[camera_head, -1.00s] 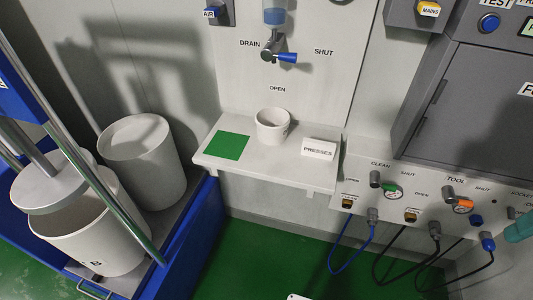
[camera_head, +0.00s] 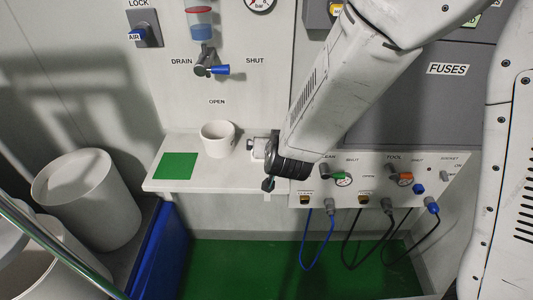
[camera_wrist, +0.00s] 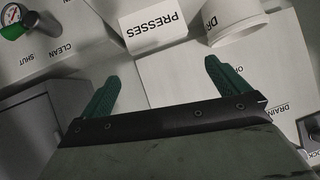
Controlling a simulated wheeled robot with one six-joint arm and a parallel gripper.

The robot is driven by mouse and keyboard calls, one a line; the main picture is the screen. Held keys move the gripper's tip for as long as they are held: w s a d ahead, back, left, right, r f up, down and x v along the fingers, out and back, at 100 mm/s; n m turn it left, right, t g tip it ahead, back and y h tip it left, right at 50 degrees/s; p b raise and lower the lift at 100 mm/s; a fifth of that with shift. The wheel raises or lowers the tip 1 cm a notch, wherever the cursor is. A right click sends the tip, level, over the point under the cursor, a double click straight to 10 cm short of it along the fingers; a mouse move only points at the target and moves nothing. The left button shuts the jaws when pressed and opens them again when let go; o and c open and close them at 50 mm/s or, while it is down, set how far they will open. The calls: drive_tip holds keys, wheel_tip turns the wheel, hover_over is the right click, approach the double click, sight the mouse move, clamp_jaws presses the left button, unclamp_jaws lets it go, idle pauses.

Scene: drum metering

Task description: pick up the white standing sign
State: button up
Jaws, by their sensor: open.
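The white standing sign (camera_wrist: 153,22), lettered PRESSES, shows in the wrist view beyond my fingertips, between the lines of the two fingers. In the head view, a small part of the sign (camera_head: 259,148) shows on the shelf, right of the white cup; my gripper and arm hide the rest. My gripper (camera_wrist: 160,73) has its two green fingers wide apart with nothing held between them. In the head view my gripper (camera_head: 268,168) is at the right part of the shelf, close to the sign; whether it touches cannot be told.
The white cup (camera_head: 217,139) stands just left of the sign, and in the wrist view the cup (camera_wrist: 236,20) is near the right finger. A green square (camera_head: 176,166) lies on the white shelf (camera_head: 207,176). Valves, gauges and hoses (camera_head: 306,240) are at the right.

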drive_tip(key=f, duration=0.1)
drive_tip(key=a+f+t+h, duration=0.1)
drive_tip(key=f, duration=0.1)
drive_tip(key=shift+s+a+f+t, duration=0.1)
drive_tip(key=shift+f+t, duration=0.2)
drive_tip(key=shift+s+f+t+h, duration=0.1)
drive_tip(key=shift+f+t+h, duration=0.3)
drive_tip(key=shift+f+h, duration=0.1)
drive_tip(key=x, duration=0.7)
drive_tip(key=shift+w+a, duration=0.15)
drive_tip(key=shift+w, duration=0.25)
drive_tip(key=shift+r, duration=0.1)
drive_tip(key=shift+c, duration=0.3)
drive_tip(key=c, duration=0.7)
